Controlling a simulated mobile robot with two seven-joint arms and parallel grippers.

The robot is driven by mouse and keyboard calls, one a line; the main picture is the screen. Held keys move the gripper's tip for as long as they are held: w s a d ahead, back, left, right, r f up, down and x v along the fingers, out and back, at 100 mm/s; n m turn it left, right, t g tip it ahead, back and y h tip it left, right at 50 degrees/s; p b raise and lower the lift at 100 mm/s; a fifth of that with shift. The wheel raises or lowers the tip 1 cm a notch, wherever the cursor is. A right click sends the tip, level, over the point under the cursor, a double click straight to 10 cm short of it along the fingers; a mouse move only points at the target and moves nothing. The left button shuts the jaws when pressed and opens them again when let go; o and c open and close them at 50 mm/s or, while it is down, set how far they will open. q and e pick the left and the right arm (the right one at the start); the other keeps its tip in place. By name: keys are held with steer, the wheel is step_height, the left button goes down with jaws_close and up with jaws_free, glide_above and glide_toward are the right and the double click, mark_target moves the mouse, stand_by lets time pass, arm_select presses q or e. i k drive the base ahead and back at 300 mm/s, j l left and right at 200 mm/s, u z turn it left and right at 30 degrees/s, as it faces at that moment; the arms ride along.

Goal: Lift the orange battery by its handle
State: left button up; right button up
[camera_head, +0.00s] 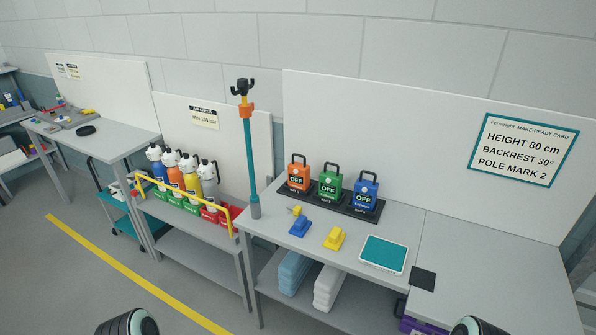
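The orange battery (298,180) stands upright at the left end of a black tray (345,211) on the grey table. Its dark handle (300,157) arches over the top, and its front label reads OFF. A green battery (329,187) stands in the middle of the tray and a blue battery (365,194) at the right, each with a dark handle. Nothing touches the orange battery's handle. Only rounded dark parts of my own arms show at the bottom edge, far from the batteries. Neither gripper shows.
A teal pole (250,160) stands left of the batteries. In front lie a blue block (300,228), a yellow block (334,238) and a teal-topped tablet (383,253). Several bottles (175,175) stand on the left bench behind a yellow rail. The table's right part is clear.

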mark_target(300, 181)
steer(key=z, duration=0.45)
steer(key=j+z, duration=0.15)
steer(key=z, duration=0.25)
steer(key=j+z, duration=0.15)
steer(key=z, duration=0.3)
steer(key=i+j+z, duration=0.1)
steer(key=z, duration=0.3)
steer(key=j+z, duration=0.3)
steer(key=k+j+z, duration=0.25)
steer(key=j+z, duration=0.3)
steer(key=k+j+z, duration=0.25)
steer(key=j, duration=0.25)
steer(key=k+j+z, duration=0.3)
steer(key=j, duration=0.15)
steer(key=k+j+z, duration=0.2)
steer(key=k+j, duration=0.55)
